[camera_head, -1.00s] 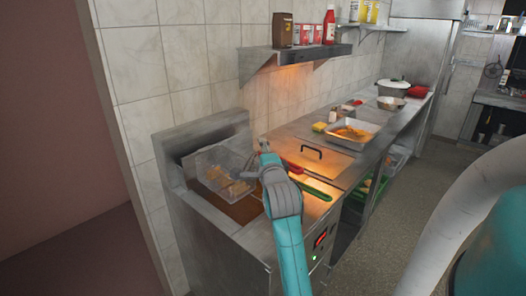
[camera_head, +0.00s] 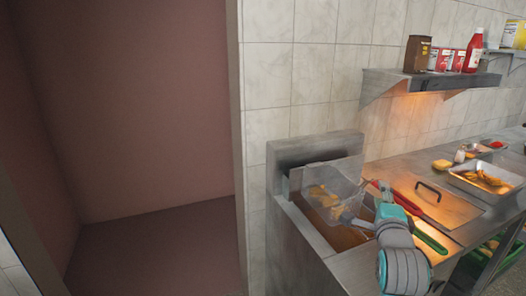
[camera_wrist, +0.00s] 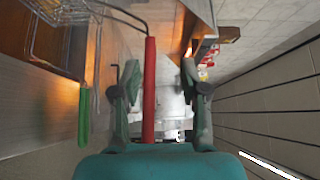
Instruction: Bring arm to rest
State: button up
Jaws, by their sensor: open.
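My gripper (camera_wrist: 160,76) is open in the wrist view, its two fingers apart. A red handle (camera_wrist: 150,75) shows between them in the picture, clear of both; I cannot tell its depth. The head view shows my gripper (camera_head: 362,220) low over the front of the fryer (camera_head: 300,232), beside a wire basket (camera_head: 345,172) with golden food in it. My arm reaches in from the bottom right. The red handle (camera_head: 408,201) also shows there, behind my gripper.
A green handle (camera_head: 431,243) lies right of my gripper. A counter lid (camera_head: 440,207) and a tray of food (camera_head: 487,177) stand further right. A wall shelf (camera_head: 430,80) with jars and a red bottle hangs above. An empty reddish recess (camera_head: 130,110) fills the left.

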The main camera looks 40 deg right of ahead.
jog(key=s+a+f+n+t+y, duration=0.15)
jog(key=a+f+n+y, duration=0.25)
jog(key=a+f+n, duration=0.55)
jog(key=s+a+f+n+t+y, duration=0.1)
jog(key=a+f+n+t+y, duration=0.3)
jog(key=a+f, duration=0.9)
jog(key=s+a+f+n+g+y, duration=0.1)
jog(key=s+a+f+n+y, duration=0.1)
jog(key=s+a+n, duration=0.5)
jog(key=s+a+f+n+g+y, duration=0.1)
jog(key=s+a+n+y, duration=0.3)
jog(key=s, duration=1.2)
jog(key=a+f+n, duration=0.1)
jog(key=a+n, duration=0.2)
jog(key=a, duration=0.2)
jog(key=shift+s+a+n, duration=0.25)
jog(key=shift+s+n, duration=0.05)
jog(key=shift+n, duration=0.05)
jog(key=shift+f, duration=0.1)
